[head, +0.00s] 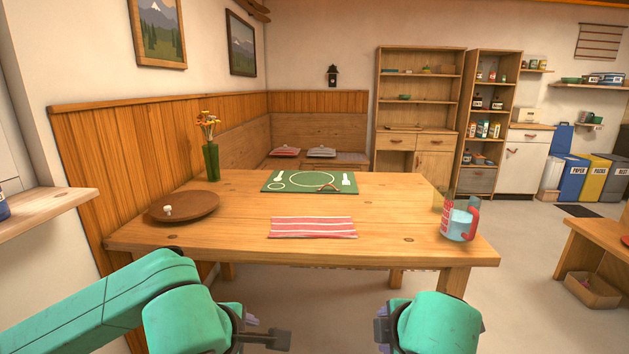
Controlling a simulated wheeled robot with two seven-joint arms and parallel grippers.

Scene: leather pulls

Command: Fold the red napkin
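The red napkin (313,227), with pale stripes, lies flat on the wooden table (240,240) near its front edge. It looks like a wide rectangle; whether it has more than one layer I cannot tell. My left gripper (280,340) is at the bottom of the head view, in front of the table and below the napkin, pointing right. My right gripper (382,332) is at the bottom, right of the left one, and points left. Neither gripper touches the napkin. The finger gaps do not show clearly in either gripper.
A green placemat (276,177) lies behind the napkin. A clear jug (458,224) with a red handle stands at the right edge. The tabletop around the napkin is clear.

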